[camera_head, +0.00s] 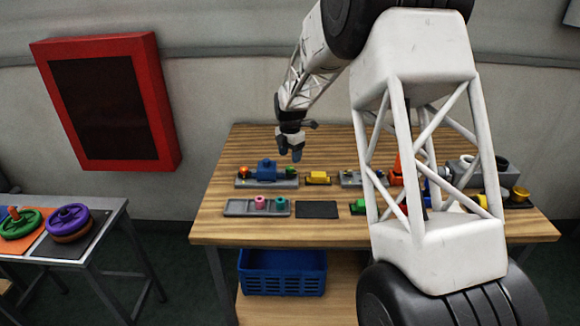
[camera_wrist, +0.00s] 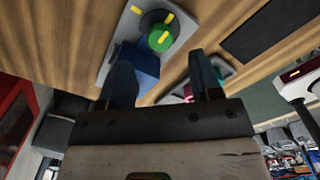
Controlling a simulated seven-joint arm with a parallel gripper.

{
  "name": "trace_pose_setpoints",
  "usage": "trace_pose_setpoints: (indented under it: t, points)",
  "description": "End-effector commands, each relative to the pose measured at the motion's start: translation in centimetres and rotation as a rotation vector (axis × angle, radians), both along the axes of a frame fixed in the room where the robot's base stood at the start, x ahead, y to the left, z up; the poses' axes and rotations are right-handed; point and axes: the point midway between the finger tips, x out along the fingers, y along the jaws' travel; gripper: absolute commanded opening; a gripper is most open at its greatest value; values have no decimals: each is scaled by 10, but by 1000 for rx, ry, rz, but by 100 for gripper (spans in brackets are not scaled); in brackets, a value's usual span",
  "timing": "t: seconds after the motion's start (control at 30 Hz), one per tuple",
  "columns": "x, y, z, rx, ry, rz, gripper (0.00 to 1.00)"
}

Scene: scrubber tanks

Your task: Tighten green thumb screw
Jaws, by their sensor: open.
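A round green knob with a yellow bar, which looks like the green thumb screw (camera_wrist: 160,40), sits on a dark round base on a grey plate (camera_wrist: 118,48) in the wrist view. In the head view it is a small green spot (camera_head: 291,171) at the right end of the grey plate (camera_head: 250,184). A blue block (camera_wrist: 140,62) stands beside it on the same plate. My gripper (camera_head: 290,155) is open and empty above that plate. In the wrist view the fingers of my gripper (camera_wrist: 160,62) are spread apart, with the knob beyond them, not between them.
An orange knob (camera_head: 244,171) is at the plate's left end. A plate with pink and teal pegs (camera_head: 271,203) lies in front, beside a dark mat (camera_head: 317,209). My arm hides part of the table's right side.

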Motion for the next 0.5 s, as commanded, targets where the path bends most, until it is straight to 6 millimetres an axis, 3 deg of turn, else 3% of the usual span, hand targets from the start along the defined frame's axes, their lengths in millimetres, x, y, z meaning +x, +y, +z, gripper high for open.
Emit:
trace_pose_setpoints:
  t: [0.2,0.5]
  points:
    - [0,0,-28,0,1,0,58]
    - [0,0,-51,0,0,0,58]
